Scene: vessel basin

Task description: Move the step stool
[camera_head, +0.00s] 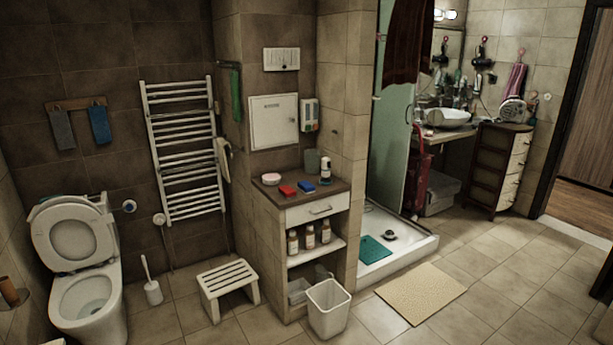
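A small white step stool (228,278) with a slatted top stands upright on the tiled floor, left of the shelf cabinet and below the towel radiator. Its top and legs show clearly and nothing lies on it. Neither of my grippers shows in the head view.
The toilet (88,265) and a white toilet brush (152,282) stand left of the stool. A waste bin (328,308) stands by the shelf cabinet (293,290) to its right. A beige mat (420,292) lies further right. The tiled floor in front of the stool is clear.

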